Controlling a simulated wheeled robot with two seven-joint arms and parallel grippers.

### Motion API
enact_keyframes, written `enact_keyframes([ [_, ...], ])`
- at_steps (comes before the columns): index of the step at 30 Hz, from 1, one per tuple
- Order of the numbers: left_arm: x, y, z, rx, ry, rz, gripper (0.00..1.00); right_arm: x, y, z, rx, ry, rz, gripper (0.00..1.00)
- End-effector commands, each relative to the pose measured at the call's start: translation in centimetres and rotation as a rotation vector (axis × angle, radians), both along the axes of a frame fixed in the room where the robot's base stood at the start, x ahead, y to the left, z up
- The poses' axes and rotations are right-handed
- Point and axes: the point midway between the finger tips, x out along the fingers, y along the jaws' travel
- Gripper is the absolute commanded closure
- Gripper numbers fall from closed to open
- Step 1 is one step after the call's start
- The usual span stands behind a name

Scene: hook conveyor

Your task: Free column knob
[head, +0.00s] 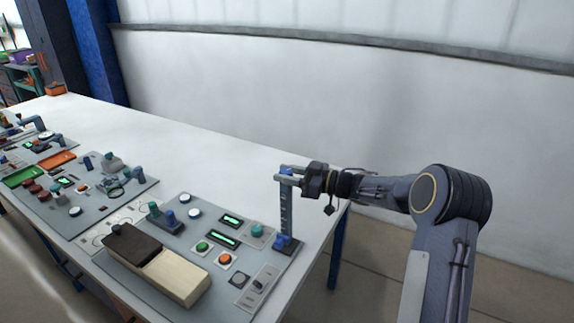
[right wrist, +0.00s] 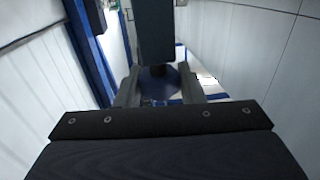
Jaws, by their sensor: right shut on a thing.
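A grey upright column (head: 286,208) stands at the right end of the nearest panel, with a blue foot (head: 284,242). A blue knob (head: 286,171) is at the column's top, largely hidden by my right gripper (head: 289,174). That gripper reaches in from the right and is shut on the knob. In the right wrist view the dark blue round knob (right wrist: 160,80) sits between the two grey fingers, with a dark upright block behind it. My left gripper is not in view.
The nearest panel (head: 180,228) carries a brown-and-cream box (head: 165,270), green and orange buttons, small displays and a switch plate (head: 258,287). More panels with coloured trays lie to the left. The white table (head: 190,140) is clear behind the panels, before the wall.

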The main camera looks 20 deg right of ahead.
Motion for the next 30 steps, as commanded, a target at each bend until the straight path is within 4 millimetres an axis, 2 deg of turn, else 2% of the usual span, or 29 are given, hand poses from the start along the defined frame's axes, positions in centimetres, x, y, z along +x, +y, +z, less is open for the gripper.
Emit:
enact_keyframes([
  [8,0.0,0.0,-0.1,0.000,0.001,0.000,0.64,0.1,-0.2,0.1,0.002,-0.003,-0.003,0.88],
  [9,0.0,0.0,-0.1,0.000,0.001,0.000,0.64,0.1,-0.2,0.1,0.002,-0.003,-0.003,0.60],
  [12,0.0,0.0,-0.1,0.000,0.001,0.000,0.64,0.1,-0.1,0.1,0.002,-0.003,-0.003,0.47],
  [13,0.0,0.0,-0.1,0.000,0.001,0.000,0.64,0.1,-0.1,0.1,0.002,-0.003,-0.003,0.45],
  [23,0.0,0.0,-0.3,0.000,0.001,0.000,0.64,-0.3,-0.5,0.0,0.000,-0.001,-0.003,0.45],
  [30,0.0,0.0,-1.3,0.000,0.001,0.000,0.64,-2.8,-3.5,-0.2,0.000,-0.003,-0.006,0.45],
])
